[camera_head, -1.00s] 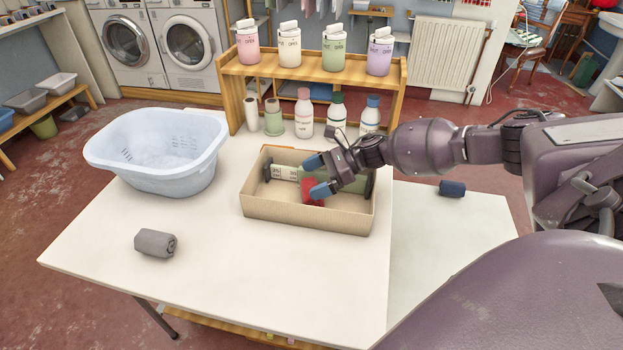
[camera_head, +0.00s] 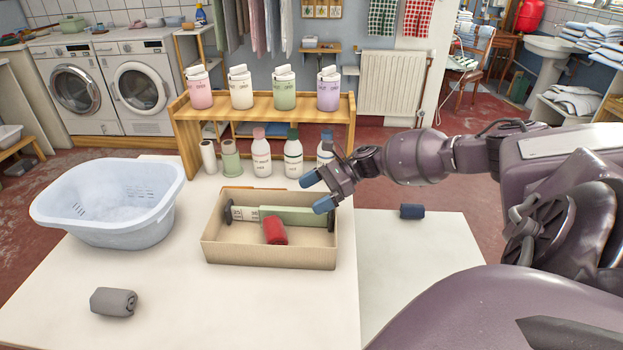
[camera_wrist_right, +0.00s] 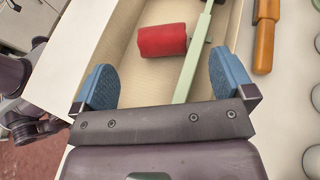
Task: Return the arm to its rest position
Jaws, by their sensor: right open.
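My right gripper (camera_head: 318,191) is open and empty, above the right rear part of a cardboard box (camera_head: 270,255). Its blue fingertips stand apart in the right wrist view (camera_wrist_right: 160,85), with nothing between them. A rolled red cloth (camera_head: 275,231) lies in the box, clear of the fingers; it also shows in the right wrist view (camera_wrist_right: 162,40). A pale green bar (camera_head: 300,216) with dark ends lies in the box behind the red roll. My left gripper is not in view.
A pale blue basin (camera_head: 110,215) stands on the left of the white table (camera_head: 200,310), with a grey rolled cloth (camera_head: 113,302) in front. Bottles (camera_head: 261,155) and a wooden shelf (camera_head: 265,105) stand behind the box. A dark blue roll (camera_head: 411,211) lies on the right surface.

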